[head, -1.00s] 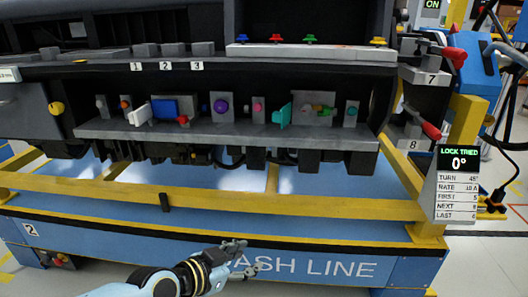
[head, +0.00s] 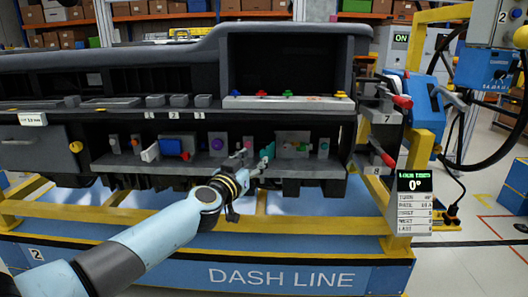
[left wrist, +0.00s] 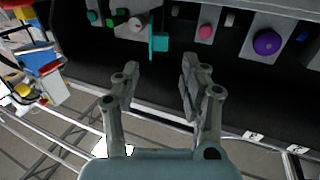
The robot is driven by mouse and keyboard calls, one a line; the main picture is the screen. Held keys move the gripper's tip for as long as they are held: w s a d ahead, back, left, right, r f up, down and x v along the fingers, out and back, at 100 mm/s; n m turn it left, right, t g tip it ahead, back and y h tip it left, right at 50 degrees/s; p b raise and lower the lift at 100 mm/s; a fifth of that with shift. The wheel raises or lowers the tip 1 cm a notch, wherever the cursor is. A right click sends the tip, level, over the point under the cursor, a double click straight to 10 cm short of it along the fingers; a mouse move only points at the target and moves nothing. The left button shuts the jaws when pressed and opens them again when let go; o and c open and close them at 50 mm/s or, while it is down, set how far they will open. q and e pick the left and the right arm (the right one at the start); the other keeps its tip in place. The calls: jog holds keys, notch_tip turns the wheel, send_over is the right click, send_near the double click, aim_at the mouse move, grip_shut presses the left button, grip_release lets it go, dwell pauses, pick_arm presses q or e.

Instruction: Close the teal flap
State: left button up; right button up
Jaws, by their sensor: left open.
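The teal flap (head: 267,152) stands out from its mount on the dashboard's lower shelf, swung open. My left gripper (head: 246,164) is just left of it in the head view, with its fingers apart and empty. In the left wrist view the teal flap (left wrist: 159,42) lies beyond the open fingers of my left gripper (left wrist: 160,75), roughly in line with the space between them. I see no clear contact. The gripper and forearm hide part of the shelf below the flap. My right gripper is out of view.
A purple knob (head: 217,143) and a pink knob (left wrist: 205,32) sit beside the flap. A blue panel (head: 172,147) and white flap (head: 150,152) are further left. The grey shelf edge (head: 130,163) runs below. A status display (head: 414,185) hangs at the right.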

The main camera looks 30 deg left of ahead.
aim_at(263, 152)
pick_arm(q)
jog(key=w, duration=0.2)
jog(key=w+a+b, duration=0.1)
jog(key=w, duration=0.1)
jog(key=w+b, duration=0.1)
jog(key=w, duration=0.1)
jog(key=shift+w+a+f, duration=0.15)
jog(key=shift+w+f, duration=0.05)
jog(key=shift+f, duration=0.05)
jog(key=shift+w+a+r+b, duration=0.15)
jog(key=shift+w+b, duration=0.15)
jog(key=shift+w, duration=0.35)
